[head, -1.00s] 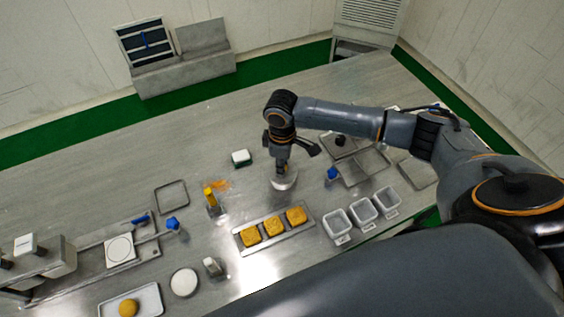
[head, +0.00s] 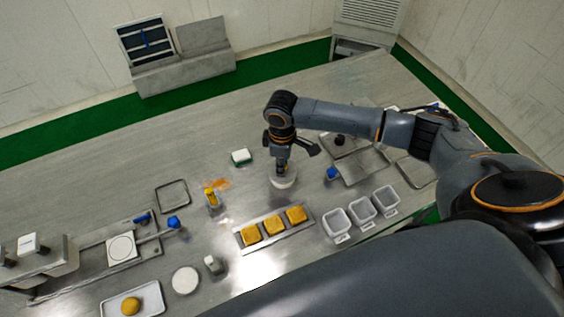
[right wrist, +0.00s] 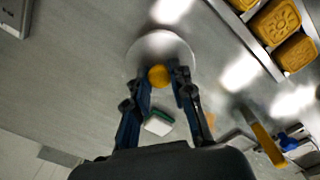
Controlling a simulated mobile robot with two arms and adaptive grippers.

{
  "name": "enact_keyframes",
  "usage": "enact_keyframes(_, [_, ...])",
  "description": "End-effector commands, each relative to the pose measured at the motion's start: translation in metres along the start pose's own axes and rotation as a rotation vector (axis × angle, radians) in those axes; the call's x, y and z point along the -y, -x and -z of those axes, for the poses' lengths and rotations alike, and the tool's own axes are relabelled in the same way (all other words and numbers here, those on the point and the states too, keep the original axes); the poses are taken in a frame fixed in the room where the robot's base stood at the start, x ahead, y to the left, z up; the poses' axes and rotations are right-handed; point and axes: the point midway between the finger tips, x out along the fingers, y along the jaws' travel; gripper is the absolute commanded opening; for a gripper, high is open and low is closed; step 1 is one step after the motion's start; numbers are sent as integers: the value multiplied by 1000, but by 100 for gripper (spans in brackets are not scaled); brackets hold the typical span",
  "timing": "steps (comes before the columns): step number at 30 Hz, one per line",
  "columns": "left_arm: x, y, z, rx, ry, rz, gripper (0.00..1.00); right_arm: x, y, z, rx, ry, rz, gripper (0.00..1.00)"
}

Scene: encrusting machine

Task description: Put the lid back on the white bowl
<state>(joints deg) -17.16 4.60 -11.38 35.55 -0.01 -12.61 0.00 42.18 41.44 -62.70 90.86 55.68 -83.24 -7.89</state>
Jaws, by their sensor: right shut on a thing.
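My right gripper (head: 283,167) points down at a pale round bowl shape (head: 284,183) near the middle of the table. In the right wrist view, its fingers (right wrist: 163,77) are shut on a yellow round knob (right wrist: 158,76), which looks like the lid's handle. A pale grey round disc, apparently the lid (right wrist: 160,47), spreads out under the knob. The fingers and the steep view hide the seam, so I cannot tell whether lid and bowl touch. My left gripper is not in view.
A tray with yellow moulded cakes (head: 248,236) lies in front of the bowl. White containers (head: 336,222) stand at its right. A green-and-white sponge (head: 241,156) and a yellow-handled tool (head: 211,196) lie to the left. The table behind the sponge is clear.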

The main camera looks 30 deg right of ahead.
Motion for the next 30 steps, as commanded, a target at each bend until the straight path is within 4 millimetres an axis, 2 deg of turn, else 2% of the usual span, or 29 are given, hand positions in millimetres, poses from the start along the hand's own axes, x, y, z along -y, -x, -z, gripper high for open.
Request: enact_keyframes(30, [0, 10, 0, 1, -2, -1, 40, 1, 1, 1, -2, 0, 1, 0])
